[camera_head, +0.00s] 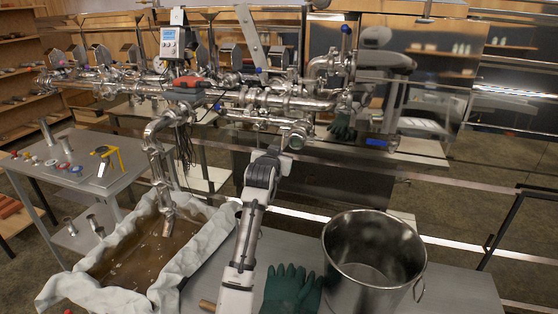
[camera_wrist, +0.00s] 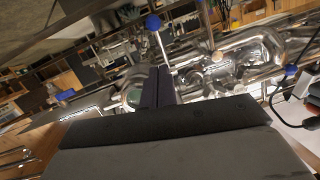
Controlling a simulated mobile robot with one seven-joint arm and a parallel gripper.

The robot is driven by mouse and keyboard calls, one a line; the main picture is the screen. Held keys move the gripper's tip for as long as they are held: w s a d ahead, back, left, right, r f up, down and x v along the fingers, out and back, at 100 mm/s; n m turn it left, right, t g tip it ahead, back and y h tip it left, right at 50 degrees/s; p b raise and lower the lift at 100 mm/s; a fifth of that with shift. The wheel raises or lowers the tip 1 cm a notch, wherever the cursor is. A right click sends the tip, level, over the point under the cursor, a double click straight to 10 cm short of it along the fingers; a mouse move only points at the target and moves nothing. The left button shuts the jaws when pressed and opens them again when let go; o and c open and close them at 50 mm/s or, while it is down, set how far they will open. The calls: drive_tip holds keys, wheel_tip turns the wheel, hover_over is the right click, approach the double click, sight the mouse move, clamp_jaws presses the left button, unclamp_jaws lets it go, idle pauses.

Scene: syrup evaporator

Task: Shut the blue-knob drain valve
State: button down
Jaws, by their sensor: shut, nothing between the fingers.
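My gripper (camera_wrist: 158,72) is shut and empty in the wrist view, with its dark fingers pressed together in front of the steel pipework. A blue knob (camera_wrist: 153,22) on a thin metal stem stands just above and left of the fingertips, apart from them in the picture. A second blue knob (camera_wrist: 291,70) shows at the right of that view. In the head view, one blue knob (camera_head: 346,29) tops an upright stem at the right end of the pipes, and another (camera_head: 217,107) sits lower at centre-left. Which is the drain valve's, I cannot tell. My fingers are hard to make out there.
A cloth-lined trough (camera_head: 95,290) of brown liquid lies under the down-pipe (camera_head: 165,185). A steel pot (camera_head: 372,255) and green gloves (camera_head: 285,287) rest on the front table. A side table (camera_head: 115,185) at left holds small parts and a yellow tool. Dense pipework (camera_head: 280,98) surrounds the knobs.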

drive_tip(key=w+f+b, duration=0.3)
drive_tip(key=w+f, duration=0.1)
drive_tip(key=w, duration=0.1)
drive_tip(key=shift+w+d, duration=0.15)
drive_tip(key=shift+d, duration=0.2)
